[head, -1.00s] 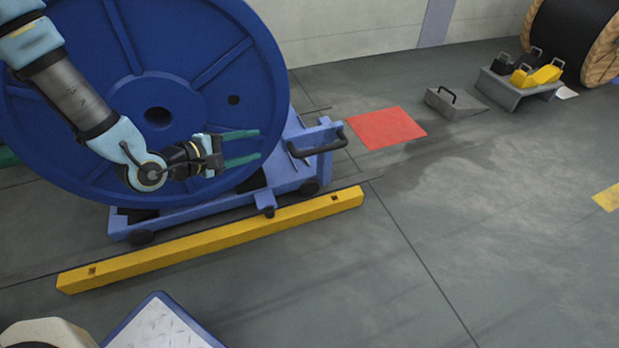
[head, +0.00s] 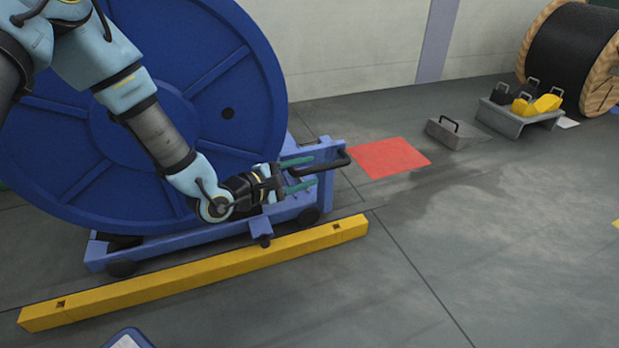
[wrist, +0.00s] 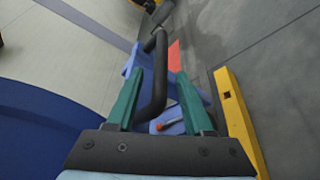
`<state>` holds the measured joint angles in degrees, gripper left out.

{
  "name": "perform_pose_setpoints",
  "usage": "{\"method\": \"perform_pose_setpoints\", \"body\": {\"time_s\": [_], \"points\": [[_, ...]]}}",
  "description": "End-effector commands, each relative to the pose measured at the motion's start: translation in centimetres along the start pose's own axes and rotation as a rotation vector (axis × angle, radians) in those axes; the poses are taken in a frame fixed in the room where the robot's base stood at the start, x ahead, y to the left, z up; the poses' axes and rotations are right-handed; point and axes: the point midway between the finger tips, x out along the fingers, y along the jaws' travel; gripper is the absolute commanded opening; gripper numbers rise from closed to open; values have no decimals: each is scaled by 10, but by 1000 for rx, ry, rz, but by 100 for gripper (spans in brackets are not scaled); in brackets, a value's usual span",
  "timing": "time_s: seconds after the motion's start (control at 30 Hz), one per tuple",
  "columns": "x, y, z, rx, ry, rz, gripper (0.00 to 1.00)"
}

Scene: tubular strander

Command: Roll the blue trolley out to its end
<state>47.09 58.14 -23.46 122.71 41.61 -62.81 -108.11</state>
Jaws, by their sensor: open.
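The blue trolley (head: 180,243) stands on the floor under a big blue reel (head: 120,130). Its black handle (head: 326,166) sticks out at the right end. My gripper (head: 301,174) is open, with its green fingers pointing right at the handle. In the wrist view, the handle (wrist: 157,80) lies between the open green fingers of my gripper (wrist: 160,95), nearer the left one. I cannot tell whether a finger touches it.
A yellow beam (head: 200,275) lies on the floor along the trolley's near side. A red floor patch (head: 391,157) lies beyond the handle. A grey wedge (head: 455,135) and a stand with black and yellow chocks (head: 515,118) are farther right. The floor at front right is clear.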

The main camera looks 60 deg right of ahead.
Motion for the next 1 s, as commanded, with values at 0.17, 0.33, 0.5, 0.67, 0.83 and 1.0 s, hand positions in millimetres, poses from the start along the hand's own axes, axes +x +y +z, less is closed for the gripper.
{"method": "perform_pose_setpoints", "body": {"time_s": [0.17,0.33,0.5,0.67,0.83,1.0], "points": [[12,-1,0,0,-1,0,52],[14,0,0,0,0,0,52],[14,0,0,0,0,0,46],[13,0,0,0,0,0,28],[13,0,0,0,0,0,9],[13,0,0,0,1,0,0]]}}
